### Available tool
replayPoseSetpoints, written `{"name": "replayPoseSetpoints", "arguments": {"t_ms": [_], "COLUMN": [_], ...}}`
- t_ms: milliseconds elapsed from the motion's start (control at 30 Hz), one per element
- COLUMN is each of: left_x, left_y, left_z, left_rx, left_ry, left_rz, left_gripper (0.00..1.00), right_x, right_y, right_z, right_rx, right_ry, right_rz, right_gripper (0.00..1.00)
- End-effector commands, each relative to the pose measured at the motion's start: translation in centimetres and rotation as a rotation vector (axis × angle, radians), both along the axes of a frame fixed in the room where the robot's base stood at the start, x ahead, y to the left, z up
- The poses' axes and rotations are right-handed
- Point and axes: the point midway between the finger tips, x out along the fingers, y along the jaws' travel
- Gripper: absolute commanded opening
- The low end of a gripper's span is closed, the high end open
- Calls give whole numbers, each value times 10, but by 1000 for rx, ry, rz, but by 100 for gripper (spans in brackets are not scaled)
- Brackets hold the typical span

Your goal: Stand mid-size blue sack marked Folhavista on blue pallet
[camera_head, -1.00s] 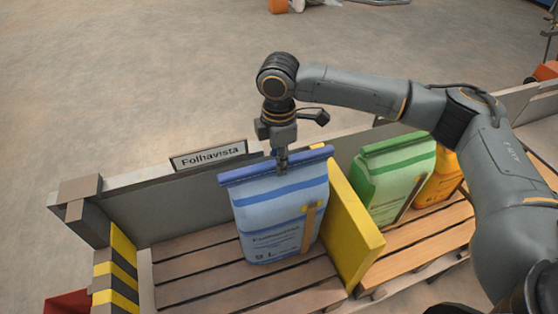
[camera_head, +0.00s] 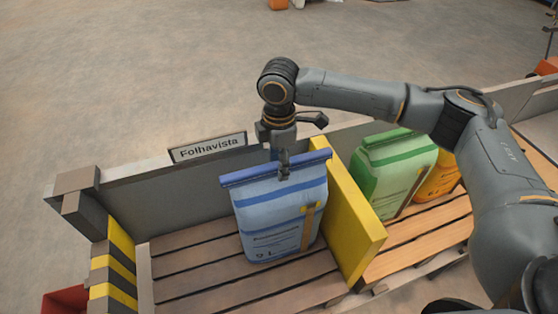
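The blue sack (camera_head: 283,230), with a darker blue top seam and small print, hangs or stands upright over the brown slatted floor of the left bay (camera_head: 195,272). Behind it is a sign reading Folhavista (camera_head: 207,147). My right gripper (camera_head: 284,165) comes down from above and is shut on the middle of the sack's top seam; its far finger is mostly hidden. I cannot tell whether the sack's bottom touches the slats. No blue pallet shows. My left gripper is not in view.
A yellow divider (camera_head: 352,225) stands close to the right of the sack. Beyond it are a green sack (camera_head: 395,172) and an orange sack (camera_head: 437,180). A yellow-black striped post (camera_head: 112,270) and a red box (camera_head: 65,300) are at lower left. Open floor lies behind.

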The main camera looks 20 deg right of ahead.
Motion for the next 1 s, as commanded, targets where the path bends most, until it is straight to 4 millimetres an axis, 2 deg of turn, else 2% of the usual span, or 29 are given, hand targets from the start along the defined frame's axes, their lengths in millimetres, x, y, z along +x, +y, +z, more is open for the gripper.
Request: {"name": "replayPoseSetpoints", "arguments": {"t_ms": [167, 333, 800, 1000], "left_x": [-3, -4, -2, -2], "left_y": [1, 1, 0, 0], "left_z": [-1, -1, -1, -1], "left_rx": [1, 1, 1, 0], "left_ry": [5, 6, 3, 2], "left_rz": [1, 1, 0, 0], "left_gripper": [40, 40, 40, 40], "right_x": [-2, -1, -1, -1], "right_y": [-1, 0, 1, 0], "right_z": [-4, 8, 100, 117], "right_rx": [-3, -1, 0, -1], "right_ry": [7, 3, -1, 1], "right_rz": [0, 0, 1, 0], "right_gripper": [47, 47, 47, 47]}}
